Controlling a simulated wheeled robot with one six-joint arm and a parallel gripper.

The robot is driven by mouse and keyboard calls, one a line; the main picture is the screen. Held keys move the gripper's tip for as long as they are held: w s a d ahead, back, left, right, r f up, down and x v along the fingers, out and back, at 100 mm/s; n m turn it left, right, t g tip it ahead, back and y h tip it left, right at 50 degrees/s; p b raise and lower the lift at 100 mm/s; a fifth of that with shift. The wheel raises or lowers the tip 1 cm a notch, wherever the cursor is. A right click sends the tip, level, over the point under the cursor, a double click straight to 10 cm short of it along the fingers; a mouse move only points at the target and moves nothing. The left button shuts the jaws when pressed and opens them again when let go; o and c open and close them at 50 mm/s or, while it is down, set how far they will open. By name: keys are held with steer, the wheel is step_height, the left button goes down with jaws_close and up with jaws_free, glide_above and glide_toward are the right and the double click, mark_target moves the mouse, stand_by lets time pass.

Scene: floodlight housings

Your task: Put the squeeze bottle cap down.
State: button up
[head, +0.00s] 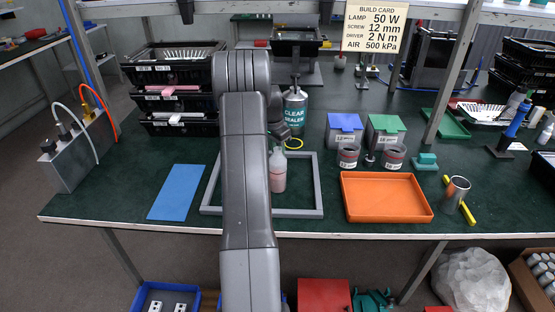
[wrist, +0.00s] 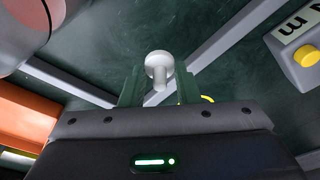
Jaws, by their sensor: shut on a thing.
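My gripper (wrist: 159,88) is shut on the white squeeze bottle cap (wrist: 158,66), which has a round top and a short stem and shows between the green fingers in the wrist view. In the head view my arm hides most of the gripper, and I cannot make out the cap there. A squeeze bottle (head: 278,172) with pinkish contents stands upright inside the grey frame (head: 319,190) on the green bench, just right of my arm. Bars of the frame (wrist: 230,35) show below the cap in the wrist view.
A blue mat (head: 176,192) lies left of the frame, and an orange tray (head: 388,218) lies right of it. Two grey lidded bins (head: 344,137) and a metal cup (head: 455,193) are to the right. Bench space shows inside the frame.

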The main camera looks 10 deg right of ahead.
steer(key=shift+f, duration=2.15)
steer(key=o, duration=0.9)
steer(key=shift+r, duration=0.1)
steer(key=r, duration=0.4)
steer(key=a+r, duration=0.1)
steer(key=r, duration=0.3)
steer(key=s+r, duration=0.1)
steer(key=r, duration=0.3)
steer(key=shift+a, duration=0.25)
steer(key=shift+f, duration=0.1)
